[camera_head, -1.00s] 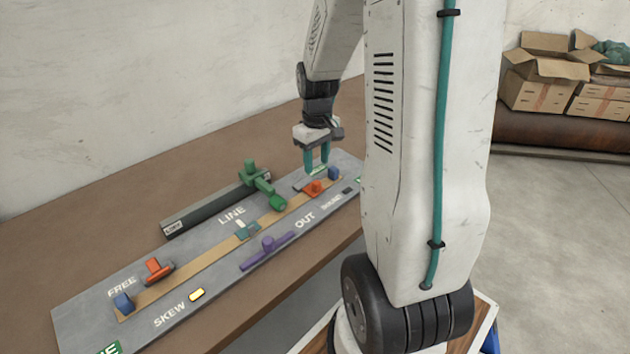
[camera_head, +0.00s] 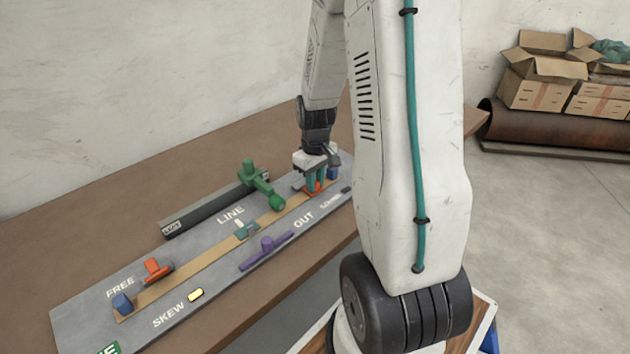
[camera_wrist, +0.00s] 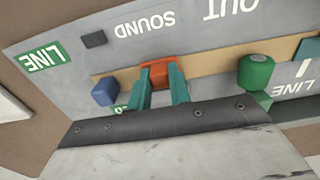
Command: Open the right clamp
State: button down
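The right clamp (camera_head: 311,190) is orange and sits near the right end of the tan strip on the grey panel. It also shows in the wrist view (camera_wrist: 160,64), with its bar lying across the strip. My gripper (camera_head: 317,186) is down at this clamp, with its teal fingers pointing downward. In the wrist view the two fingertips (camera_wrist: 161,76) are on either side of the clamp's orange knob, a small distance apart. Whether they press on the knob cannot be made out. The fingers hide part of the clamp.
A blue block (camera_head: 333,172) stands just right of the clamp, and a green knobbed arm (camera_head: 262,186) to its left. A purple lever (camera_head: 266,250), another orange clamp (camera_head: 156,270) and a lit yellow SKEW lamp (camera_head: 195,295) are further left on the panel.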

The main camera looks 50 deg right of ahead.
jog(key=shift+w, duration=0.1)
jog(key=shift+w+r+g, duration=0.2)
jog(key=shift+w+g, duration=0.05)
jog(key=shift+g, duration=0.4)
jog(key=shift+w+r+g, duration=0.15)
jog(key=shift+w+g, duration=0.05)
jog(key=shift+g, duration=0.45)
jog(key=g, duration=0.1)
jog(key=w+g, duration=0.1)
jog(key=g, duration=0.1)
jog(key=shift+w+r+g, duration=0.25)
jog(key=shift+w+g, duration=0.5)
jog(key=shift+g, duration=0.6)
jog(key=shift+w+g, duration=0.4)
jog(key=shift+g, duration=0.6)
jog(key=shift+w+g, duration=0.45)
jog(key=shift+g, duration=0.6)
jog(key=c, duration=1.3)
grip_release()
jog(key=v, duration=0.8)
jog(key=shift+d+f, duration=0.2)
